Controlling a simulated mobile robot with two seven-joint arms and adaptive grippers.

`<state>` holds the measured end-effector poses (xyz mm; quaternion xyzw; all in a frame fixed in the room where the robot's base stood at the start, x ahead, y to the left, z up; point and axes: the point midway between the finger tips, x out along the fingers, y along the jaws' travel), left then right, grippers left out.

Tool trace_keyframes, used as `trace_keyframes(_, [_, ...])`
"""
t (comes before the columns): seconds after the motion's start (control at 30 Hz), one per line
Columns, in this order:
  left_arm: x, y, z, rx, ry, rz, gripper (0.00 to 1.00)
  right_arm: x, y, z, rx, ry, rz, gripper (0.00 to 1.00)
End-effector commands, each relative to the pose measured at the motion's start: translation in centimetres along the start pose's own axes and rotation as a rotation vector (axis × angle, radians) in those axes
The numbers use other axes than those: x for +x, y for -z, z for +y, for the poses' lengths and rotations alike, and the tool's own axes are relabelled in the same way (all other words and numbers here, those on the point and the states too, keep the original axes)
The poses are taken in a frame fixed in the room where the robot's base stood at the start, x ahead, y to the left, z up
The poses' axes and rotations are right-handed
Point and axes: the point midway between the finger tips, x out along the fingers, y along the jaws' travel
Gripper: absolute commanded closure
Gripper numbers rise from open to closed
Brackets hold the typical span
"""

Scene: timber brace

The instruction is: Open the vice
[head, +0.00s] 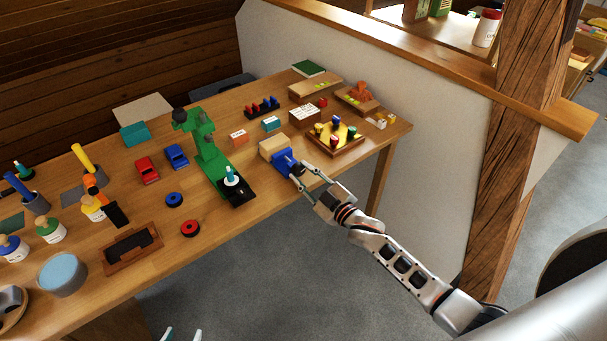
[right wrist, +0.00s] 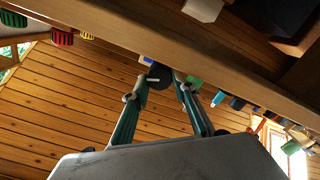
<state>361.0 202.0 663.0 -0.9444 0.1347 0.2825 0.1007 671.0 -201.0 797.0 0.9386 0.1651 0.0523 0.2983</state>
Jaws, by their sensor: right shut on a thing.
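The blue vice (head: 286,162) sits at the front edge of the table, with a pale wooden block (head: 273,146) at its back side. My right gripper (head: 300,178) reaches the front of the vice from the lower right. In the right wrist view its fingers (right wrist: 164,80) close around a dark round part (right wrist: 157,73), which looks like the vice's handle. The fingers hide part of the handle, and I cannot tell how far apart the jaws are. My left gripper (head: 182,334) shows only its two fingertips at the bottom edge, apart and empty.
A green press-like stand (head: 205,150) is left of the vice. A wooden tray with coloured pegs (head: 334,137) is to its right. The wooden table (head: 215,262) holds many other items. Floor is free in front, and a timber post (head: 510,130) stands at the right.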

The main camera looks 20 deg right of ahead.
Motion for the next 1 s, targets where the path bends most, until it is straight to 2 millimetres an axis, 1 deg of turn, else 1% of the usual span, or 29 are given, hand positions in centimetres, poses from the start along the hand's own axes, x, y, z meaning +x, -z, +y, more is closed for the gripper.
trace_keyframes(0.2, [0.0, 0.03, 0.0, 0.0, 0.0, 0.001, 0.6, 0.0, 0.02, -0.02, -0.035, 0.0, 0.0, 0.95])
trace_keyframes(0.53, [-0.01, 0.11, -0.02, 0.0, 0.0, 0.002, 0.6, 0.0, 0.04, -0.02, -0.037, 0.0, 0.001, 0.95])
trace_keyframes(0.57, [-0.01, 0.11, -0.02, 0.0, 0.0, 0.002, 0.6, 0.0, 0.04, -0.02, -0.037, 0.0, 0.001, 0.71])
trace_keyframes(0.6, [-0.01, 0.11, -0.02, 0.0, 0.0, 0.002, 0.6, 0.0, 0.04, -0.02, -0.037, 0.0, 0.001, 0.6])
trace_keyframes(0.63, [-0.01, 0.11, -0.01, 0.0, 0.0, 0.002, 0.6, 0.0, 0.04, -0.02, -0.036, 0.0, 0.001, 0.57])
trace_keyframes(1.0, [-0.05, -0.03, -0.07, 0.003, 0.0, -0.001, 0.6, 0.01, 0.24, 0.16, -0.037, 0.0, 0.001, 0.57])
